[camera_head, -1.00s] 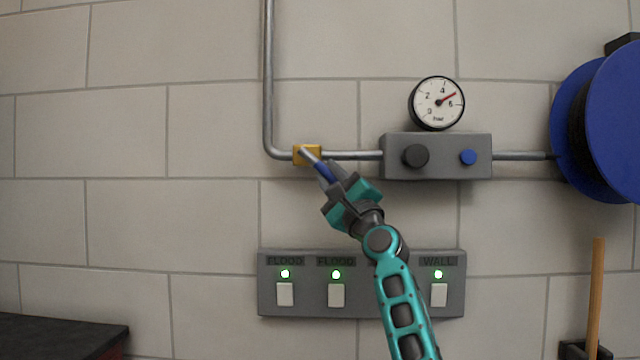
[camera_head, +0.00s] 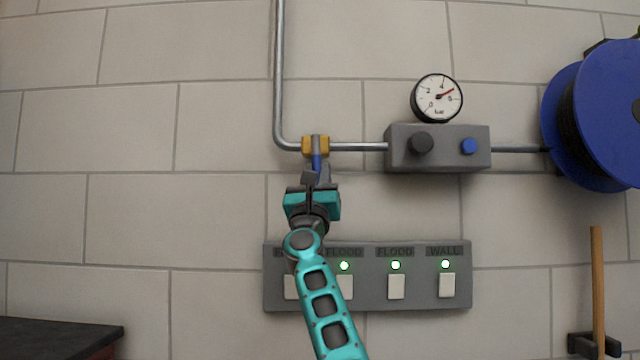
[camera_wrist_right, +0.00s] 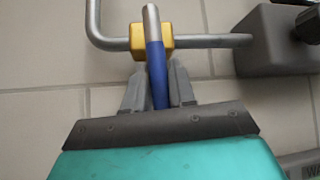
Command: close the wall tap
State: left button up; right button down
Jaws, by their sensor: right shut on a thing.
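The wall tap has a yellow body (camera_head: 316,146) on the grey pipe, left of the grey control box. Its lever with a blue grip (camera_head: 317,162) points down from the body, across the pipe. My right gripper (camera_head: 317,178) is below the tap and shut on the blue grip. In the right wrist view, the yellow body (camera_wrist_right: 152,40) sits on the pipe, and the blue lever (camera_wrist_right: 156,75) runs down between the two grey fingers (camera_wrist_right: 158,88). The lever's lower end is hidden by my gripper. My left gripper is not in view.
The grey control box (camera_head: 438,158) with a black knob and a blue button is right of the tap, under a pressure gauge (camera_head: 437,98). A switch panel (camera_head: 420,303) with lit green lamps is below, partly behind my arm. A blue hose reel (camera_head: 607,120) is at the right.

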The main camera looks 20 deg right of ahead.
jog(key=shift+w+a+m+g+h, duration=0.1)
jog(key=shift+a+m+g+h, duration=0.15)
jog(key=shift+m+g+h, duration=0.45)
jog(key=shift+m, duration=0.3)
jog(key=c, duration=1)
grip_release()
jog(key=shift+c, duration=0.2)
jog(key=shift+s+a+f, duration=0.2)
jog(key=shift+f, duration=0.15)
jog(key=b+v, duration=0.1)
jog(key=v, duration=1.1)
